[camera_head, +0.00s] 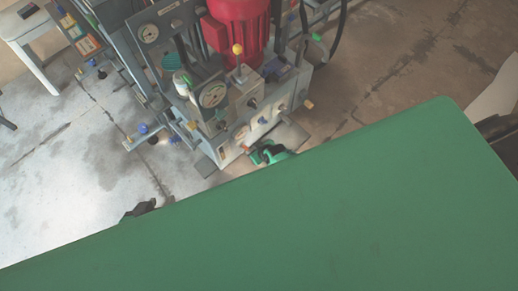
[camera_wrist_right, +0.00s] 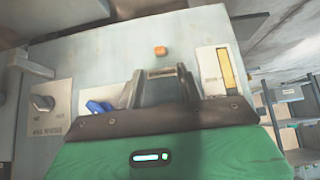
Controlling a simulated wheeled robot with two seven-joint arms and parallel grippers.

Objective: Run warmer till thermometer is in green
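The press (camera_head: 235,120) stands beyond a large green surface in the head view. In the right wrist view its pale panel (camera_wrist_right: 120,70) carries a dark rotary knob (camera_wrist_right: 42,102) with an unreadable label, a blue knob (camera_wrist_right: 97,107) and a small orange button (camera_wrist_right: 160,50). A white plate with a yellow vertical strip (camera_wrist_right: 226,68), perhaps the thermometer, is at the right; I cannot make out a green zone. My right gripper (camera_head: 270,153) is close to the panel front; its dark end (camera_wrist_right: 165,88) hides part of the panel. My left gripper (camera_head: 138,210) is mostly hidden behind the green edge.
The press has a red motor (camera_head: 238,30), a round dial (camera_head: 213,95) and a yellow-knobbed lever (camera_head: 238,50). The large green surface (camera_head: 300,220) covers the lower head view. Bare floor (camera_head: 70,180) is open at left. Shelving with boxes (camera_wrist_right: 290,110) stands at right in the wrist view.

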